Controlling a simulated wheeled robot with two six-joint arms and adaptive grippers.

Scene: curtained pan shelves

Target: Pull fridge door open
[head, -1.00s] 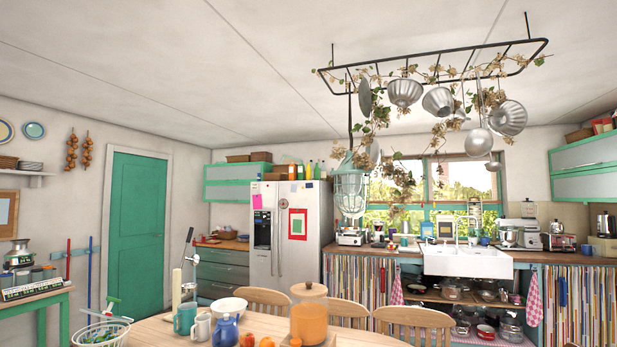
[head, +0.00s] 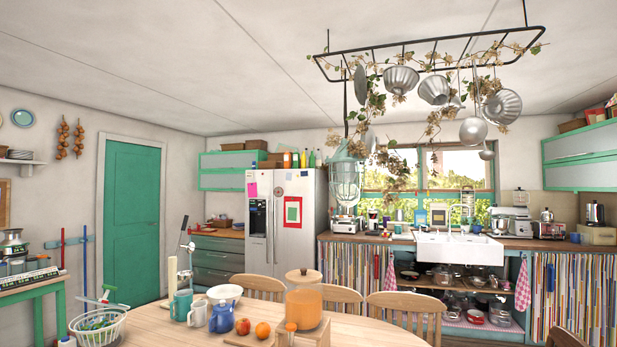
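The fridge (head: 284,228) is a tall silver-grey two-door unit standing against the back wall, left of the window. Its doors look shut. Two upright handles (head: 271,230) run side by side near the middle. A dispenser (head: 257,217) is set in the left door, and a red-framed picture and a pink note are stuck on the front. Neither of my grippers shows in the head view. The lower part of the fridge is hidden behind the chairs and table.
A wooden table (head: 180,333) with mugs, fruit and an orange jar (head: 304,303) fills the near foreground. Several chairs (head: 258,287) stand behind it, between me and the fridge. A pan rack (head: 430,55) hangs overhead. A green door (head: 132,222) is at left.

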